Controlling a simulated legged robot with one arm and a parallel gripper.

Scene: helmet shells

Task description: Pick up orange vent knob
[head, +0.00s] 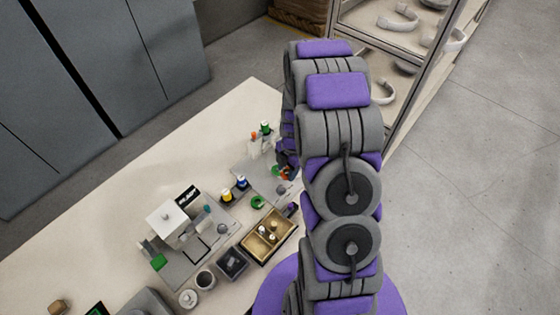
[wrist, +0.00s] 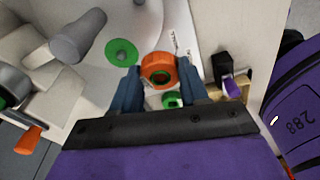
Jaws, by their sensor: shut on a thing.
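The orange vent knob (wrist: 158,70) is a round ring with a dark centre in the wrist view. It sits between the two blue fingertips of my gripper (wrist: 162,82), which is shut on it. In the head view my gripper (head: 289,160) is partly hidden behind my arm, over the far right part of the table. A small orange spot of the knob (head: 287,171) shows there. I cannot tell whether the knob is clear of the surface below.
A green disc (wrist: 121,52) lies on a pale plate beside the knob. On the table (head: 95,240) are a brown divided tray (head: 252,251), a green ring (head: 258,201) and a white boxy device (head: 172,218). A glass cabinet (head: 400,70) stands behind.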

